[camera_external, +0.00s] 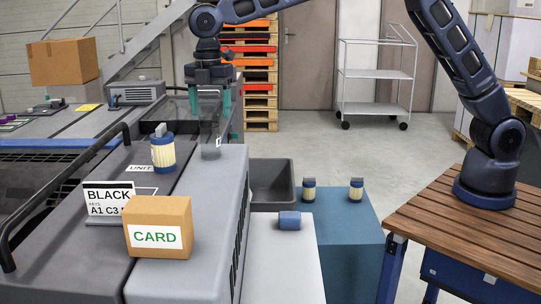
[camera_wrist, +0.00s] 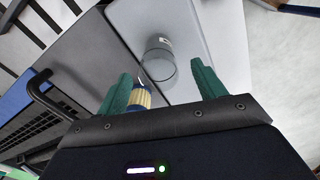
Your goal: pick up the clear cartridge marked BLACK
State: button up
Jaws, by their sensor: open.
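A clear, smoky cylindrical cartridge (camera_external: 211,146) stands on the grey unit top; it also shows in the wrist view (camera_wrist: 158,62). It bears a small pale label, too small to read. My gripper (camera_external: 210,112) points down above it, with its teal fingers apart and nothing held. In the wrist view my gripper (camera_wrist: 161,80) has the clear cartridge ahead, between the lines of its fingers. A cream pleated cartridge with blue bands (camera_external: 162,153) stands to the left, partly hidden by a finger in the wrist view (camera_wrist: 140,98). A sign reading BLACK (camera_external: 108,196) stands nearer the camera.
A cardboard box marked CARD (camera_external: 158,228) sits at the front of the unit. A black handrail (camera_external: 70,178) runs along its left.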

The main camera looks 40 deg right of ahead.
aim_at(209, 126)
jog(key=shift+a+f, duration=0.15)
jog(key=shift+f, duration=1.2)
jog(key=shift+a+f, duration=0.15)
jog(key=shift+f, duration=1.2)
jog(key=c, duration=1.4)
